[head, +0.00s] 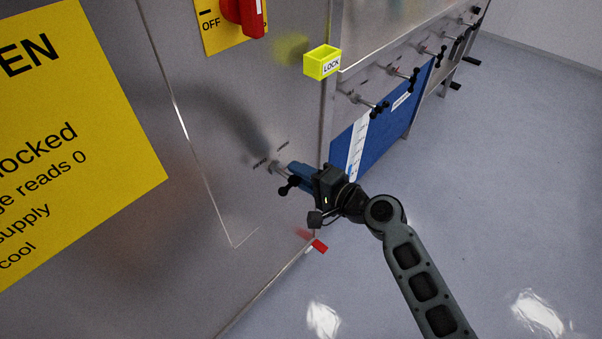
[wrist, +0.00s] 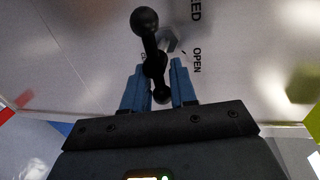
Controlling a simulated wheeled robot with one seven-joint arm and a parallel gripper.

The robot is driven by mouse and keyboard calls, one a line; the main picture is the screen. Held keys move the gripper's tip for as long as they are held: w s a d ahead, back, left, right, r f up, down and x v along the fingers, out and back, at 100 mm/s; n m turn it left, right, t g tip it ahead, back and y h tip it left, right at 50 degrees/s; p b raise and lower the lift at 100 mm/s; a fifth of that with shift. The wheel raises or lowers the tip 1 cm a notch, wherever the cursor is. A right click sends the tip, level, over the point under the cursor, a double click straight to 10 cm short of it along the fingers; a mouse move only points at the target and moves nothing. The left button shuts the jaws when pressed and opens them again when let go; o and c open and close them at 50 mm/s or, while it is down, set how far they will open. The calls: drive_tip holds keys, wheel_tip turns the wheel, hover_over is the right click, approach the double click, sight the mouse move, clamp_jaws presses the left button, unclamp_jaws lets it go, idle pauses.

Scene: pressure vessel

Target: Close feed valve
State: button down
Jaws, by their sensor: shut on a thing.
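The feed valve's handle is a black bar with ball ends. In the wrist view the handle (wrist: 152,50) runs between my blue fingers, one ball up beyond them and the other low between them. Its metal stem comes out of the steel panel, beside lettering that reads "OPEN" and a cut-off "EED". My gripper (wrist: 159,68) is shut on the handle. In the head view my gripper (head: 296,173) reaches the panel's lower right, and a black ball of the handle (head: 285,189) shows beside the fingers. The fingers hide part of the handle.
A red switch (head: 243,14) on a yellow OFF plate and a yellow LOCK box (head: 322,62) are above. A red tag (head: 319,246) is low on the panel edge. The floor at right is clear.

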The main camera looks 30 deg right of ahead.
drive_tip(key=shift+d+f, duration=0.1)
drive_tip(key=shift+d, duration=0.1)
drive_tip(key=c, duration=1.2)
unclamp_jaws()
drive_tip(key=shift+a, duration=0.1)
drive_tip(key=shift+v, duration=3.95)
